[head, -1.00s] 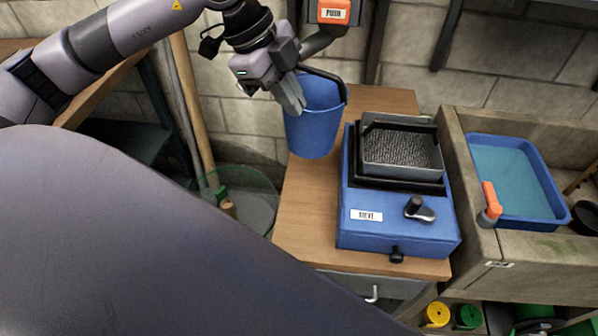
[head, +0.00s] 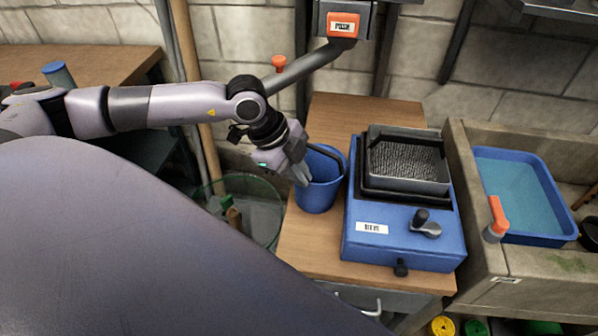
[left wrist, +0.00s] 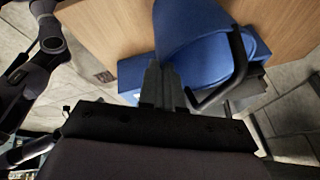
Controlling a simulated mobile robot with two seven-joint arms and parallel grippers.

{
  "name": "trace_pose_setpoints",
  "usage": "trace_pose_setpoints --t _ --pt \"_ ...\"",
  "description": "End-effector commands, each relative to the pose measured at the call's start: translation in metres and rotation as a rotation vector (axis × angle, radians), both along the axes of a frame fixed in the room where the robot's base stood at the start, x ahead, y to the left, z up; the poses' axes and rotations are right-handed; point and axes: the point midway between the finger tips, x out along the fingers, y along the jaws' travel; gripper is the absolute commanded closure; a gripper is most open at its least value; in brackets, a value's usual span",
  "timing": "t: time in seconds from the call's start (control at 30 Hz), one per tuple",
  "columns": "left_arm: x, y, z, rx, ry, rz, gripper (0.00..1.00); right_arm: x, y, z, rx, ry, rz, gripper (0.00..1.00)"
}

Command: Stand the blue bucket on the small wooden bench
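The blue bucket (head: 318,192) is upright at the left side of the wooden top of a small bench (head: 310,248) with a grey drawer front. I cannot tell whether its base touches the wood. Its dark handle (head: 327,153) leans over the rim. My left gripper (head: 303,175) is shut on the bucket's near left rim. In the left wrist view the fingers (left wrist: 161,85) are close together against the bucket (left wrist: 195,45), with the dark handle beside them. My right gripper is not in view.
A blue machine (head: 385,245) with a black-framed tray stands close to the bucket's right. A stone sink (head: 460,170) with a blue basin (head: 556,238) is further right. A green net (head: 245,186) is at the left. A grey pipe (head: 305,68) rises behind.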

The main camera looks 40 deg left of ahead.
Motion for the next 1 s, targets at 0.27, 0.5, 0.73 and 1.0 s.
trace_pose_setpoints --t 0.27,0.5,0.73,1.0 --pt "-0.001 0.001 -0.002 0.002 0.008 0.001 0.70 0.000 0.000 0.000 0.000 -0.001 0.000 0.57" --pt "-0.001 0.001 0.000 0.002 0.006 0.002 0.70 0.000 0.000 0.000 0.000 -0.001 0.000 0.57" --pt "-0.008 0.012 0.027 0.003 0.003 0.003 0.70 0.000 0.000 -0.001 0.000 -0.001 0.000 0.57" --pt "-0.022 0.032 0.079 0.003 0.002 0.002 0.70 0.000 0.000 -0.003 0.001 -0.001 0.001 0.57"
